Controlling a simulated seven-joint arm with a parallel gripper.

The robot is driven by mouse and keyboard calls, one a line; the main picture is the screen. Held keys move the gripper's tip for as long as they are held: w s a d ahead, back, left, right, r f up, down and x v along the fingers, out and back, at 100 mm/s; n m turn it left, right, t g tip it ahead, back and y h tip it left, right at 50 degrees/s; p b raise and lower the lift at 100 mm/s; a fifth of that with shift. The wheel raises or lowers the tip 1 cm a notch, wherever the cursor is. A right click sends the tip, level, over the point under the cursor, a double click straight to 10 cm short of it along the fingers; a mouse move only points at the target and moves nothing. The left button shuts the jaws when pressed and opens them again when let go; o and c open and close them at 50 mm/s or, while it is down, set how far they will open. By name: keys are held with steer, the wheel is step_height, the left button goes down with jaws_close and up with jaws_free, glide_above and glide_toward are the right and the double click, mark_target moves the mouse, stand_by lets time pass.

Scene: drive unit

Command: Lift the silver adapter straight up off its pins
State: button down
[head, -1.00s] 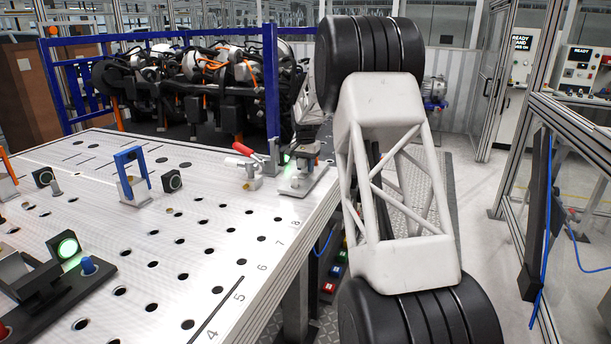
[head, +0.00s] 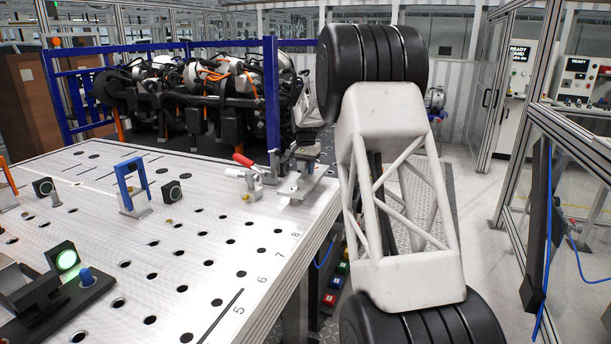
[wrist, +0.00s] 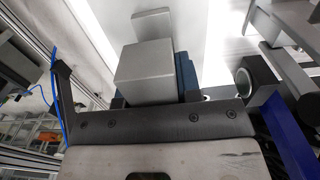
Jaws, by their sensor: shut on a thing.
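The silver adapter (wrist: 145,70) is a plain grey block in the middle of the wrist view, in front of the dark crossbar of my gripper (wrist: 152,102). My gripper is shut on it, though the contact faces are mostly hidden. In the head view my gripper (head: 305,153) shows small at the table's far right corner, partly behind my arm. It is over a flat metal fixture plate (head: 298,192). The pins cannot be made out, and I cannot tell how much gap is under the adapter.
A red-handled toggle clamp (head: 246,170) stands just left of the fixture. A blue-framed stand (head: 133,185) and a lit green-lamp unit (head: 66,260) sit further left on the perforated table (head: 190,255). A blue rail frame (head: 272,95) stands behind.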

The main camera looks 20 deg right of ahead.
steer(key=shift+r, duration=3.4)
